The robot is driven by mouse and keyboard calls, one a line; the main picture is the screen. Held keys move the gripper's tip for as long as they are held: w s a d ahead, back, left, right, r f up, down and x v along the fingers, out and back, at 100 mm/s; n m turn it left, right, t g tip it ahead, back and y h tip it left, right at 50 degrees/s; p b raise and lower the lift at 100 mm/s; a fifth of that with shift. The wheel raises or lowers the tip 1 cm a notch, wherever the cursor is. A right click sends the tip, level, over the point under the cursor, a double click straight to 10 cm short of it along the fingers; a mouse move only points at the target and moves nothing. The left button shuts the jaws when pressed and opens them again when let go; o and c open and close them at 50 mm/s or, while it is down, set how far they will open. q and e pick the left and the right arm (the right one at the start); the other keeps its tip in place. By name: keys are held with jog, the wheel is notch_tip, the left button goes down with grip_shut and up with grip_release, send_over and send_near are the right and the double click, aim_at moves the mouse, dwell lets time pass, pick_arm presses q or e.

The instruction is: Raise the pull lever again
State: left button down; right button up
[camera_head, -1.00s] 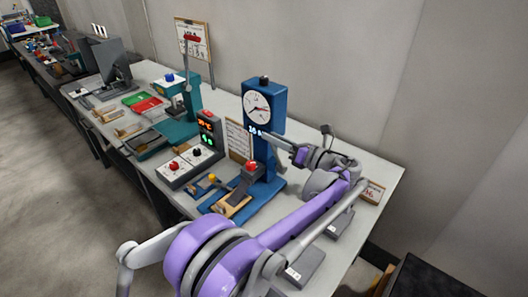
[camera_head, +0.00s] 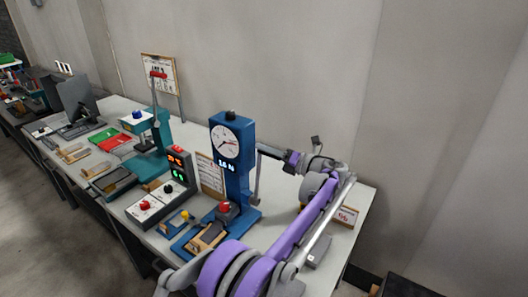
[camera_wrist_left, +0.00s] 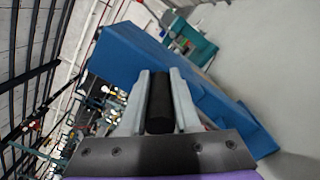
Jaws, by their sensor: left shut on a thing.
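The blue test stand (camera_head: 240,183) with a round white dial (camera_head: 226,142) stands upright on the bench in the head view. The pull lever's black grip (camera_head: 269,151) sticks out to the right of the stand at about dial height. My left gripper (camera_head: 287,157) is at the grip's outer end. In the left wrist view the black grip (camera_wrist_left: 160,102) lies between the two grey fingers of my left gripper (camera_wrist_left: 160,74), with the blue stand (camera_wrist_left: 133,58) beyond. The fingers are shut on it. My right gripper is not in view.
A grey control box (camera_head: 162,200) with red and green readouts stands left of the stand. A teal press (camera_head: 162,135) is farther left. A small sign (camera_head: 346,216) stands right of my arm. The wall (camera_head: 290,60) is behind the bench.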

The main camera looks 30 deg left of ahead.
pick_arm(q)
jog(key=shift+f, duration=0.3)
jog(key=c, duration=1)
grip_release()
jog(key=shift+c, duration=0.2)
jog(key=o, duration=0.4)
jog(key=shift+w, duration=0.1)
jog(key=shift+r, duration=0.1)
jog(key=d, duration=0.7)
jog(key=s+d+b, duration=0.1)
jog(key=d, duration=0.2)
jog(key=shift+d, duration=0.4)
